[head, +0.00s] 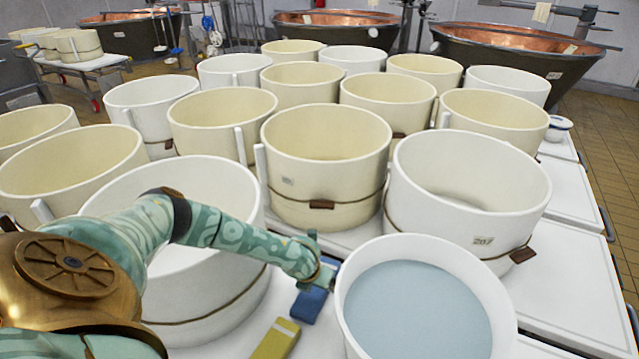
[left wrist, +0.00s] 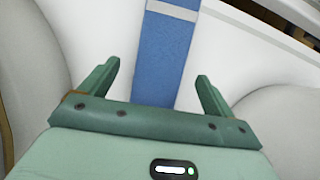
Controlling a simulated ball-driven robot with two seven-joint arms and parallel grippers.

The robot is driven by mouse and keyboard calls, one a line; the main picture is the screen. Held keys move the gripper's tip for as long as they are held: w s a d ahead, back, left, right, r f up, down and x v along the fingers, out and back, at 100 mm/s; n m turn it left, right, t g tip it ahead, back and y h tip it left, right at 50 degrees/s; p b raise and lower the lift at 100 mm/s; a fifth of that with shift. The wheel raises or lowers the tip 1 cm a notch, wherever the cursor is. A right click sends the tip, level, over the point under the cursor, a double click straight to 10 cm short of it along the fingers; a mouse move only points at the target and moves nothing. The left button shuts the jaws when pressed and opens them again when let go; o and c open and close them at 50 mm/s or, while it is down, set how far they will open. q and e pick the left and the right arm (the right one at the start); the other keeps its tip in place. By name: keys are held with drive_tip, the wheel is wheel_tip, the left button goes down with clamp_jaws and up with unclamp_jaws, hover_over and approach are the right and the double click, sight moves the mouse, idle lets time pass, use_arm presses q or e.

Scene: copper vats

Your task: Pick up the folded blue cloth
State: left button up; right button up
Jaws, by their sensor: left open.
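The folded blue cloth (head: 308,306) lies on the white table between the tubs, just left of the tub of bluish liquid. It is long and narrow with a pale band across it, and it also shows in the left wrist view (left wrist: 165,55). My left gripper (head: 328,274) is at the far end of the cloth, partly hiding it. In the left wrist view the two green fingers (left wrist: 153,78) are spread apart, one on each side of the cloth, with nothing held. I cannot tell the exact height of the fingers above the cloth. My right gripper is not in view.
A folded yellow-green cloth (head: 276,339) lies in front of the blue one. A white tub of bluish liquid (head: 490,290) stands close on the right. A large white tub (head: 215,310) stands on the left, under my arm. Several cream and white tubs crowd the table behind.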

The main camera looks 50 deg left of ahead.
use_arm(q)
drive_tip(key=b+x, duration=0.1)
drive_tip(key=x, duration=0.2)
drive_tip(key=shift+s+d, duration=0.1)
drive_tip(key=shift+r, duration=0.3)
drive_tip(key=c, duration=1.2)
